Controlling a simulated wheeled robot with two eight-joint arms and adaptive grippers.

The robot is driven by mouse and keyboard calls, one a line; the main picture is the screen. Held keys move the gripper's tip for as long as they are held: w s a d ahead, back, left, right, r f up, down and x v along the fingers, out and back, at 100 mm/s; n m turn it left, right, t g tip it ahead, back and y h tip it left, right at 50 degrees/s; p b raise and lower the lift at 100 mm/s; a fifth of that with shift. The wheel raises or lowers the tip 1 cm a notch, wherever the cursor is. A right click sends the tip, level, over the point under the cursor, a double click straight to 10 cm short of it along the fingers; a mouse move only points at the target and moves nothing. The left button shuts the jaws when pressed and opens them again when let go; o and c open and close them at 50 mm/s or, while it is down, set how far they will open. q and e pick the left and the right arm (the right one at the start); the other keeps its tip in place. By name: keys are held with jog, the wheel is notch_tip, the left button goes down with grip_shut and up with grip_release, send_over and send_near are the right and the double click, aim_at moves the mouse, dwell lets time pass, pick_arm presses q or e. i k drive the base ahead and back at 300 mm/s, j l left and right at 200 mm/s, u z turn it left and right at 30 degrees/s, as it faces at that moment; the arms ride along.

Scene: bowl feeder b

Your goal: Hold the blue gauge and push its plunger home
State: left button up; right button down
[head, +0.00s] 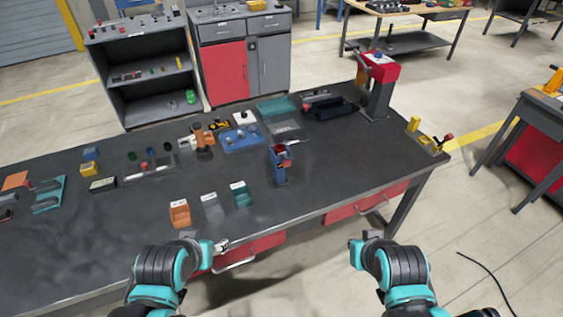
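A small upright blue device (281,174) with a red part at its top stands on the dark workbench (330,172), near the middle of its right half. It looks like the blue gauge, but its face and plunger are too small to make out. My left gripper (221,246) is at the bench's front edge, below and left of the device and well apart from it. My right gripper (371,235) is in front of the bench, below and right of the device, touching nothing. Neither gripper appears to hold anything; their finger openings are too small to tell.
Orange, grey and teal bins (212,207) stand near the front edge, left of the device. A blue tray (240,139) with small parts lies behind it. A red-topped press (379,82) stands at the back right. A yellow fixture (424,136) sits at the right end.

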aim_at(286, 163)
jog(key=i+l+u, duration=0.1)
jog(key=u, duration=0.4)
jog(key=l+u, duration=0.35)
jog(key=u, duration=0.15)
jog(key=l+u, duration=0.25)
jog(key=u, duration=0.2)
jog(key=l+u, duration=0.1)
jog(key=l, duration=0.3)
jog(key=k+l+u, duration=0.1)
jog(key=l, duration=0.35)
jog(key=k+l, duration=0.1)
jog(key=l, duration=0.3)
jog(key=l+u, duration=0.15)
jog(key=l, duration=0.25)
jog(key=k+l+u, duration=0.1)
jog(key=l, duration=0.3)
jog(key=k+l+u, duration=0.1)
jog(key=l, duration=0.3)
jog(key=k, duration=0.1)
